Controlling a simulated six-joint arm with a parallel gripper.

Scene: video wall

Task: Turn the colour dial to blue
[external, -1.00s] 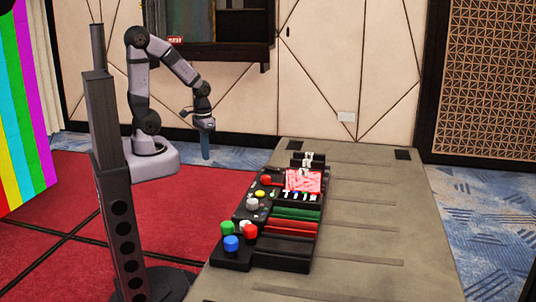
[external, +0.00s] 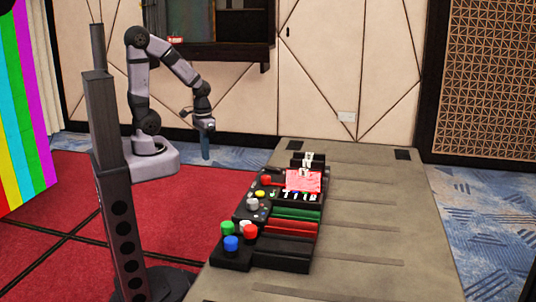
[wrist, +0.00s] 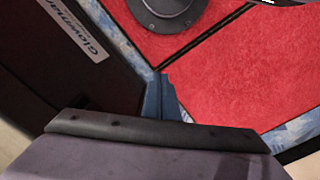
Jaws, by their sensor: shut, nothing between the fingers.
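The control console (external: 292,264) lies on the grey table. A grey knob (external: 252,204) with small coloured dots around it sits on the console's left part and looks like the colour dial. Its pointing direction is too small to read. My gripper (external: 205,155) hangs in the air behind and to the left of the console, well apart from it, fingers down. Its blue fingers (wrist: 166,98) are together and empty in the wrist view, where no dial shows.
Green (external: 227,228), blue (external: 231,243) and red (external: 250,231) buttons stand at the console's near end. A small red screen (external: 303,181) stands on its far part. A dark post (external: 112,180) rises in the left foreground. The table (external: 370,220) is clear on the right.

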